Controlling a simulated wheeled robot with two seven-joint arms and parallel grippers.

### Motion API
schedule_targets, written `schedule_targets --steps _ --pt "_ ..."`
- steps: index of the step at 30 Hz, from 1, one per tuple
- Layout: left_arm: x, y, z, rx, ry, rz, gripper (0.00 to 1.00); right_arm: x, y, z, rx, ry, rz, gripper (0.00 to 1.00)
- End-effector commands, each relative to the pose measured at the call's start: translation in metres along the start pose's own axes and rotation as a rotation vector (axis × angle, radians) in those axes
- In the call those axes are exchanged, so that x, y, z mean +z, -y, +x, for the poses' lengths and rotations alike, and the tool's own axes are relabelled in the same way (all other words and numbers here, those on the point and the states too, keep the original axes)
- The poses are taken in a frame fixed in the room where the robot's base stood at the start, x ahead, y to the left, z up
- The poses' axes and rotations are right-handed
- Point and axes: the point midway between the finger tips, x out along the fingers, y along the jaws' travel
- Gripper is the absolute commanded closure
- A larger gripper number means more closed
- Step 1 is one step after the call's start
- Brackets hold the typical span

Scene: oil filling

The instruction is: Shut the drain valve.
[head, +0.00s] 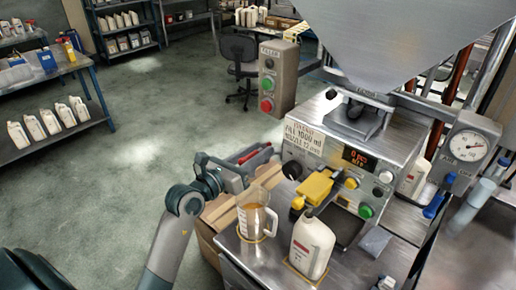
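A yellow block-shaped handle with dark parts (314,188) sits low on the front of the filling machine (345,140); I cannot tell for sure that it is the drain valve or whether it is open. My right gripper is out of view.
A pressure gauge (468,145) and a blue-handled tool (434,205) are at the right.

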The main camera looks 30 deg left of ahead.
Motion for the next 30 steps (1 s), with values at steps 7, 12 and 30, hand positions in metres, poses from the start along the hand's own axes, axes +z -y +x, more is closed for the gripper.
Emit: schedule_targets --steps 7,12,30 --pt "-0.001 0.0 0.004 0.001 -0.001 0.0 0.68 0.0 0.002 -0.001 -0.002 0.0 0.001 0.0" --pt "-0.001 0.0 0.004 0.001 0.0 0.0 0.78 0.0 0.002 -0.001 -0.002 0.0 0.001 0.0" --pt "-0.003 -0.003 0.004 -0.044 -0.009 0.003 1.0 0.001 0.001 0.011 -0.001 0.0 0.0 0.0"
